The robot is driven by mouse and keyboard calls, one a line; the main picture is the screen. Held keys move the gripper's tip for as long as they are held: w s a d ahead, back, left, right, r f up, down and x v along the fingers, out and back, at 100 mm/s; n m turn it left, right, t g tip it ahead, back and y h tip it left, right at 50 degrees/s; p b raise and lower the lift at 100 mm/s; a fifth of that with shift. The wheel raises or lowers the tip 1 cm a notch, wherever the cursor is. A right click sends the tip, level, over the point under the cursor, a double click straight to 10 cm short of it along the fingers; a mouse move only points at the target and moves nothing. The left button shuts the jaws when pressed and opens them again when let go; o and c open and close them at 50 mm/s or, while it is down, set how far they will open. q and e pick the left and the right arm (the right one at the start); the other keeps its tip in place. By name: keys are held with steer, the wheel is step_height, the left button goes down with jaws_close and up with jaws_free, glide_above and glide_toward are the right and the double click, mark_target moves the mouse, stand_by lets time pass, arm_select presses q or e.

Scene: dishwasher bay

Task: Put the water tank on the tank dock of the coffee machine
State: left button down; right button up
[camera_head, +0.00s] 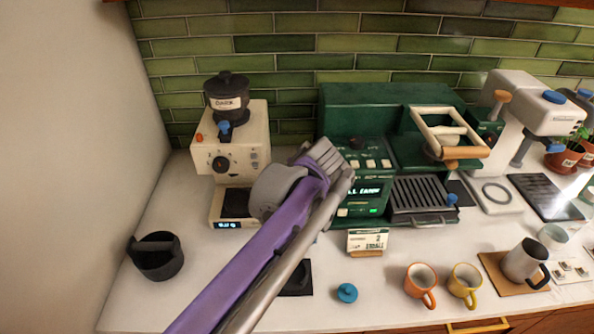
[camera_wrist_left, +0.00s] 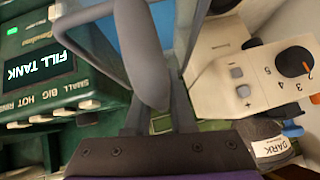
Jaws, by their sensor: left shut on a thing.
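The green coffee machine (camera_head: 360,105) stands against the tiled wall in the head view. Its front panel also shows at the left of the left wrist view (camera_wrist_left: 35,105), with a display reading "FILL TANK". My left gripper (camera_head: 326,156) is by the machine's left side, shut on the water tank. The tank's clear, bluish wall (camera_wrist_left: 112,42) shows in the left wrist view, around a grey bar in the middle. In the head view my arm hides the tank. I cannot make out the tank dock. My right gripper is in neither view.
A cream grinder (camera_head: 238,150) with a dark hopper stands left of the machine, close to my left gripper. A black knock bin (camera_head: 155,256), a blue-lidded item (camera_head: 347,292), a small sign (camera_head: 367,240) and orange (camera_head: 421,284) and yellow (camera_head: 465,284) mugs stand in front.

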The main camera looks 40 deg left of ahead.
arm_select(q)
steer(key=w+a+f+b, duration=0.3)
steer(key=w+a, duration=0.5)
steer(key=w, duration=0.1)
steer(key=shift+w+f, duration=0.15)
steer(key=shift+w, duration=0.1)
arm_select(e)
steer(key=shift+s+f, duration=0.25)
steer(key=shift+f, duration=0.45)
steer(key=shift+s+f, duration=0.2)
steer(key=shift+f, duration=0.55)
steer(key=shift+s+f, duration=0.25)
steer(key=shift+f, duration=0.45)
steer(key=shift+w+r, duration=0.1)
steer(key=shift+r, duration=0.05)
arm_select(q)
steer(key=shift+f, duration=0.3)
steer(key=c, duration=0.7)
jaws_free()
steer(key=shift+f, duration=0.1)
